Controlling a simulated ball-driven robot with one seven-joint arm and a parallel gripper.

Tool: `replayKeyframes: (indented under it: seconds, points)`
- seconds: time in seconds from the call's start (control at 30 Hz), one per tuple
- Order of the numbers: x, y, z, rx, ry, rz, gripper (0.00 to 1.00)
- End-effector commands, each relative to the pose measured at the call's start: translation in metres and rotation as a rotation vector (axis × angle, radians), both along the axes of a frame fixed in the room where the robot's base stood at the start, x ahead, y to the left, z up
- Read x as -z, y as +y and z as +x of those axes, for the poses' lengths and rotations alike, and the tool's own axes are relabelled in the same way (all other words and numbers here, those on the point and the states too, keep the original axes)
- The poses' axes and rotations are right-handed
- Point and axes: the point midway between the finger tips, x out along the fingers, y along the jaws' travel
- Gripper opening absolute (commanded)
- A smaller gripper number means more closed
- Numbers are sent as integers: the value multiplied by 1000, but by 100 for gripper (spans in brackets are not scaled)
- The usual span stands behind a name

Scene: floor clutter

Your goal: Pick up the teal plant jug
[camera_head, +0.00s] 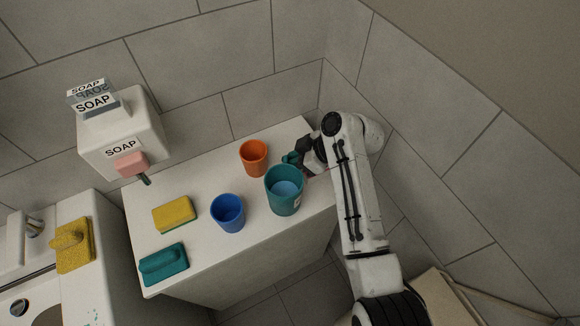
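The teal plant jug (284,196) stands upright on the white counter, near its right end. It looks open at the top with a pale blue inside, and a small white label shows low on its right side. A dark teal part, perhaps its handle, shows at its upper right, close to my gripper. My gripper (303,160) is at the right of the jug, seen from behind my white arm. Its fingers are small, dark and partly hidden, so I cannot tell whether they touch the jug or are open or shut.
An orange cup (254,156) stands behind the jug and a blue cup (228,212) to its left. A yellow sponge (174,214) and a teal brush (163,263) lie on the counter (200,172) further left. A soap dispenser (122,135) hangs on the tiled wall.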

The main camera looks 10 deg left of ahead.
Motion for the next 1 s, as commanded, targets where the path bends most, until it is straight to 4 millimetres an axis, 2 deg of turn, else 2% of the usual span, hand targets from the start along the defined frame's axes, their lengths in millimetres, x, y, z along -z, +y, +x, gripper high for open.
replayKeyframes:
  seconds: [0.07,0.47,0.8,1.0]
  points:
    - [-12,0,1,-1,-7,2,0]
    - [-76,18,-50,-2,-5,2,0]
    - [-101,38,-107,-3,-3,2,0]
    - [-111,45,-126,-1,-2,2,0]
